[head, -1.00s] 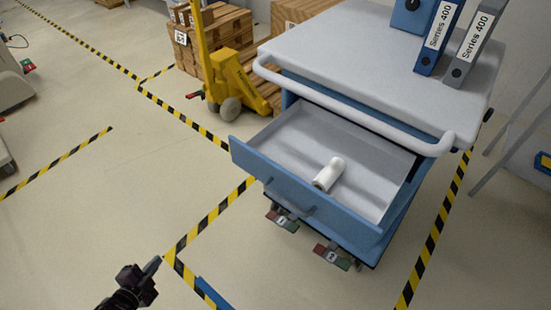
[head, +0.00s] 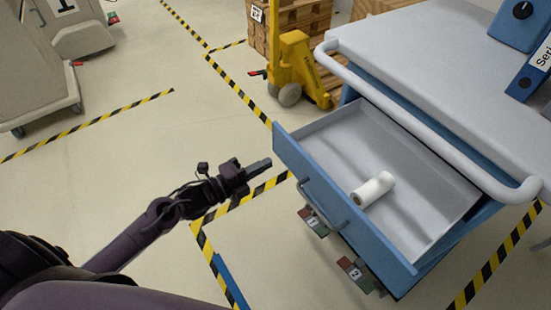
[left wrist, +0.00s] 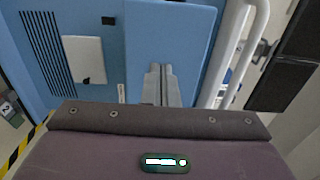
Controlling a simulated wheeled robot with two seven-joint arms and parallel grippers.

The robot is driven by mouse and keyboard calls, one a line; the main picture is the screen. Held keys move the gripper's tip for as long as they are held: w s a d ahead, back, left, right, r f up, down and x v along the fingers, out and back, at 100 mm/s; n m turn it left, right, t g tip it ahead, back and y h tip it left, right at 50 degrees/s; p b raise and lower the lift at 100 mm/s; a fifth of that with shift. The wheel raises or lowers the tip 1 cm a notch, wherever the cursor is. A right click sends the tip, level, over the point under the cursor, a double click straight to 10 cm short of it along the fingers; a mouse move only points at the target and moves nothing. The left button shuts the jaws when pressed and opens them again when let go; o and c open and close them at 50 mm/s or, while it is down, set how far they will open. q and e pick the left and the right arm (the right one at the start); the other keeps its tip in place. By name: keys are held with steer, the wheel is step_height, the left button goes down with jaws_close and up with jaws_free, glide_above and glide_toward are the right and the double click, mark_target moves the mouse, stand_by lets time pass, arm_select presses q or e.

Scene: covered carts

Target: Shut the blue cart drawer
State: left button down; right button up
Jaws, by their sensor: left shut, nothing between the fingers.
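The blue cart (head: 400,125) stands at the right in the head view, with a light grey top. Its drawer (head: 345,205) is pulled open toward the lower left and has a blue front with a bar handle (head: 322,207). A white roll (head: 373,189) lies inside the drawer. My left gripper (head: 262,165) is shut and empty, just left of the drawer front's far corner, with a small gap showing in the picture. In the left wrist view its closed fingers (left wrist: 160,85) show against a blue surface. My right gripper is not in view.
A white push rail (head: 420,125) runs along the cart's edge above the drawer. A yellow pallet jack (head: 298,65) and stacked boxes (head: 300,15) stand behind. Grey wheeled equipment (head: 40,70) is at the upper left.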

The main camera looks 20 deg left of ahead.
mark_target(285, 154)
arm_select(q)
steer(key=x, duration=0.4)
steer(key=shift+w+d, duration=0.15)
